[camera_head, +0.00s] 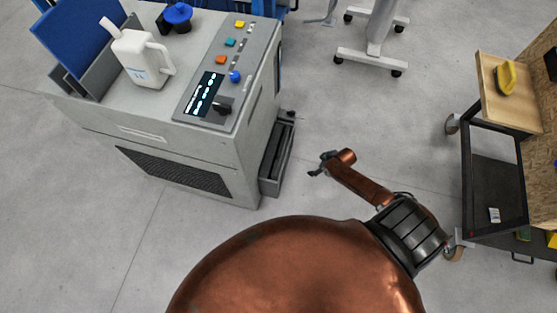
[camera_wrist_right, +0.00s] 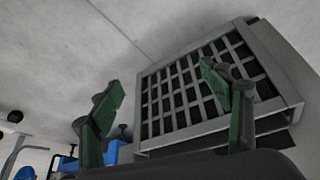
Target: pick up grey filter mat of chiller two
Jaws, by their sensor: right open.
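A light grey chiller cabinet (camera_head: 225,160) stands at the upper left in the head view, with a dark grille (camera_head: 175,171) low on its front. I cannot read which number it bears. A grey frame (camera_head: 270,186) sticks out low on its right side. In the right wrist view a grey frame with a grid (camera_wrist_right: 195,88) has dark squares behind its bars. I cannot tell for sure whether this dark surface is the filter mat. My right gripper (camera_head: 319,169) is open and empty, right of the cabinet and apart from it. Its green-padded fingers (camera_wrist_right: 163,88) show before the grid.
A white jug (camera_head: 140,57) and a control panel (camera_head: 220,75) are on the cabinet top. A wooden-topped cart (camera_head: 495,108) with a yellow object (camera_head: 506,77) stands at the right. A wheeled stand (camera_head: 375,58) is at the back. Bare floor (camera_head: 400,125) lies between cabinet and cart.

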